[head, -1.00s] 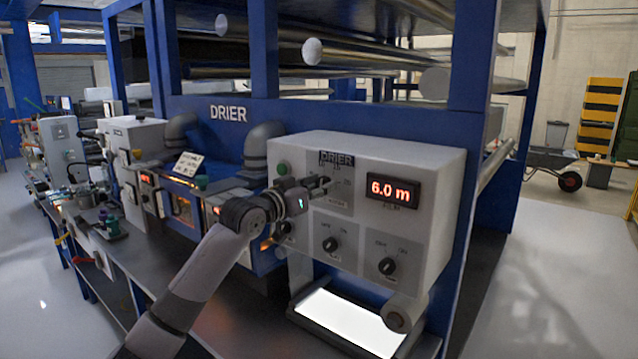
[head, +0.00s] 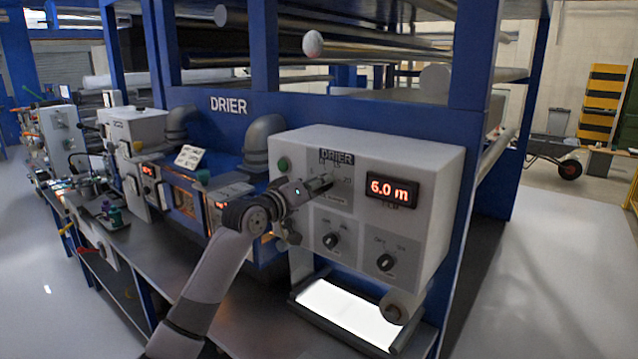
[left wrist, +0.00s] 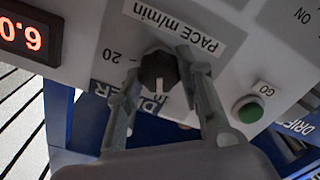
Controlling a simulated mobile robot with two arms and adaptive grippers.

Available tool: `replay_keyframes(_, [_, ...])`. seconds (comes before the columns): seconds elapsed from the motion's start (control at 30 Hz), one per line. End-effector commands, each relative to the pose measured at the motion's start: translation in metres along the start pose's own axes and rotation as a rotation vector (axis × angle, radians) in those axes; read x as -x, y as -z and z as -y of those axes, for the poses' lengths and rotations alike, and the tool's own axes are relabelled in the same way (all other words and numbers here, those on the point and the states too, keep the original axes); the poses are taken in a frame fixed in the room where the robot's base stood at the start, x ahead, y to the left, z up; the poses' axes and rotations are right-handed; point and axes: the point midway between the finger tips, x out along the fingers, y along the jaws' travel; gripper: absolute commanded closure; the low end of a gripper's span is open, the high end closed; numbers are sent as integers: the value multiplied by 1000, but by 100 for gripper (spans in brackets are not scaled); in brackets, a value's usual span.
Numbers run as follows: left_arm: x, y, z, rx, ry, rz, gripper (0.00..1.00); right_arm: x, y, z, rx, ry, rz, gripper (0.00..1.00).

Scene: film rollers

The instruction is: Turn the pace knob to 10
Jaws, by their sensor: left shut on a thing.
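The pace knob (left wrist: 159,72) is a small black dial on the drier's grey control panel, beside the "PACE m/min" label (left wrist: 174,25) in the left wrist view. A "20" mark (left wrist: 107,55) shows to one side of it. My left gripper (left wrist: 163,76) is shut on the knob, one finger on each side. In the head view my left gripper (head: 325,183) is at the panel's upper left and hides most of the knob. The red display (head: 389,190) reads 6.0 m. My right gripper is not in view.
A green button (head: 283,164) is on the panel left of the gripper. A lit white plate (head: 348,312) and a roller (head: 398,308) are below. Open floor lies to the right.

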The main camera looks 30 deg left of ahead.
Motion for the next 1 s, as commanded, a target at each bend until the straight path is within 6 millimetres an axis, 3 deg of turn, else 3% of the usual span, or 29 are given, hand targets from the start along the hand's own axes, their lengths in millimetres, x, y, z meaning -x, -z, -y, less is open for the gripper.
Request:
replay_keyframes(0.33, [0, 0, 0, 3, 0, -1, 94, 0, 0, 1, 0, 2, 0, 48])
replay_keyframes(0.37, [0, 0, 0, 3, 0, -1, 66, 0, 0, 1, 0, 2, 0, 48])
replay_keyframes(0.4, [0, 0, 0, 2, 0, -1, 63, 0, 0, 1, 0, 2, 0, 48])
replay_keyframes(0.67, [0, 0, 0, 2, 0, -1, 46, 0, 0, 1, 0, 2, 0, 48])
replay_keyframes(1.0, [3, 0, 0, 2, 0, -1, 46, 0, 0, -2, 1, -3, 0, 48])
